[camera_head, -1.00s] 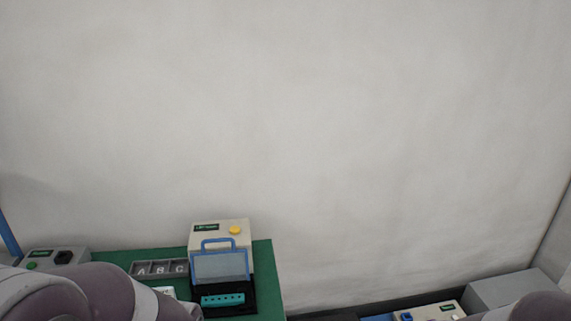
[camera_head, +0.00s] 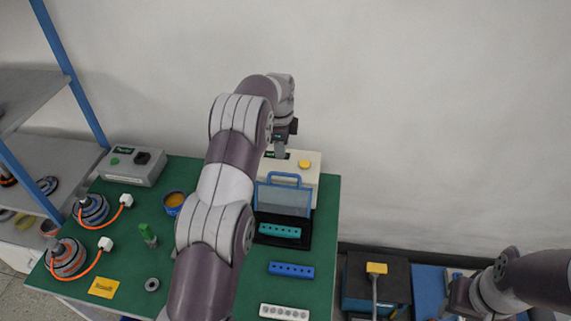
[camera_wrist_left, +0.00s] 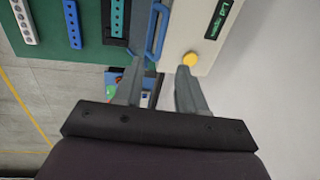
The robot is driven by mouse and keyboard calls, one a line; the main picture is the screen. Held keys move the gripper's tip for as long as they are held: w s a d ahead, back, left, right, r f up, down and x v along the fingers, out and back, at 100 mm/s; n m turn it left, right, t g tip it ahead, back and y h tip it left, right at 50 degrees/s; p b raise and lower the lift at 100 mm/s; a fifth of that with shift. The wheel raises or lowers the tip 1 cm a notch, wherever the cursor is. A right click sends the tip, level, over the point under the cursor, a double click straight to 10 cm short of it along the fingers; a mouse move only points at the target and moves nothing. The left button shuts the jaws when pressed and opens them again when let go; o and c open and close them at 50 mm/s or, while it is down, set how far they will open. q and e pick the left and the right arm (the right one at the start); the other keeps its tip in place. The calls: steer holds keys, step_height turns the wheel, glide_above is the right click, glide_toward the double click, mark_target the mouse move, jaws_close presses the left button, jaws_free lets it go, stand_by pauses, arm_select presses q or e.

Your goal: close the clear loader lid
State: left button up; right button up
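The loader is a cream box (camera_head: 303,160) with a yellow button and a black bay in front. Its clear lid (camera_head: 283,201) has a blue frame and blue handle (camera_head: 284,177) and stands raised, tilted up against the box front. A teal block with holes (camera_head: 280,230) lies in the bay below. My left gripper (camera_head: 281,150) is above the box, behind the lid, partly hidden by its wrist. In the left wrist view its two fingers (camera_wrist_left: 160,88) are apart and empty, with the blue handle (camera_wrist_left: 155,30) beyond them. My right gripper (camera_head: 458,298) is at lower right, fingers unclear.
On the green table (camera_head: 325,215) lie a blue holed strip (camera_head: 291,270) and a white holed strip (camera_head: 284,312). Hub motors with orange cables (camera_head: 68,257), a grey control box (camera_head: 135,166) and a shelf are at left. A dark bin (camera_head: 376,285) stands at right.

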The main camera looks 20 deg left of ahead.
arm_select(q)
steer(key=b, duration=0.5)
glide_above(282, 174)
step_height(282, 174, down, 7)
step_height(282, 174, down, 5)
steer(key=p, duration=0.4)
steer(key=shift+s, duration=0.15)
steer(key=shift+w+f, duration=0.25)
steer(key=shift+f, duration=0.2)
steer(key=shift+s+r, duration=0.1)
steer(key=c, duration=0.4)
jaws_close()
